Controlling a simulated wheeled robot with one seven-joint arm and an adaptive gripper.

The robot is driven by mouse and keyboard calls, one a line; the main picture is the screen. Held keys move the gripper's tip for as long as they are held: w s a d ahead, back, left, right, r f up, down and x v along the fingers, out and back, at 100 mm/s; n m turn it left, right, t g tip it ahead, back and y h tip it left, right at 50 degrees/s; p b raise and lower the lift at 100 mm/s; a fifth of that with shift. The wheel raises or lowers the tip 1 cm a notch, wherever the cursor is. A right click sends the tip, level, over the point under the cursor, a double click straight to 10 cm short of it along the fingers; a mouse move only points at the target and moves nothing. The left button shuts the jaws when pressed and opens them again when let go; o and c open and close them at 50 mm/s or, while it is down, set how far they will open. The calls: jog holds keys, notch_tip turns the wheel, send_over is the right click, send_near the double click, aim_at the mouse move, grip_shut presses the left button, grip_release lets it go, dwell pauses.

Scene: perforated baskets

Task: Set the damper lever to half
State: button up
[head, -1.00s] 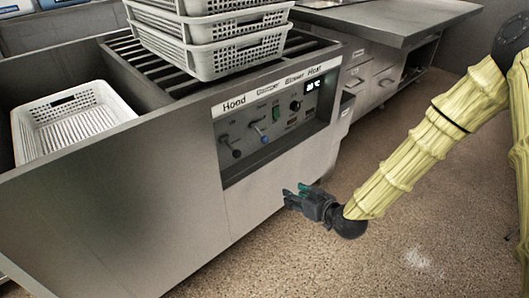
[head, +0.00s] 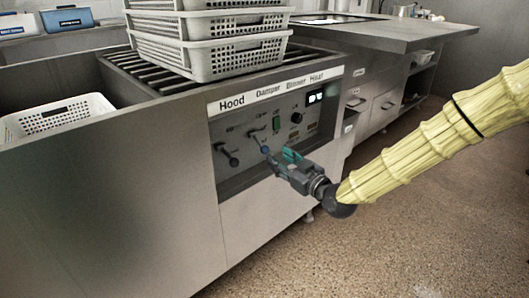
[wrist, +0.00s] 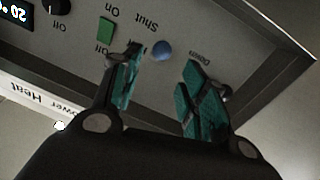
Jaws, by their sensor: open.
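The damper lever (head: 265,149) is a short stalk with a blue knob under the "Damper" label on the control panel. It hangs down and slightly right from its pivot. In the wrist view its blue knob (wrist: 162,50) shows between the fingertips, near the upside-down words "Shut" and "Down". My gripper (head: 281,157) is open with teal finger pads, right at the panel beside the knob. In the wrist view a finger of my gripper (wrist: 163,66) stands on each side of the knob. I cannot tell whether either touches it. The stalk is not clear there.
A green switch (head: 276,124), a black dial (head: 296,118) and a lit display (head: 315,97) are to the right. Stacked perforated baskets (head: 210,58) stand above on the slatted top. The floor in front is clear.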

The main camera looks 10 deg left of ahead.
aim_at(267, 149)
jog(key=b+x, duration=0.2)
jog(key=x, duration=0.6)
jog(key=shift+w+a+b, duration=0.15)
jog(key=shift+b, duration=0.25)
grip_shut()
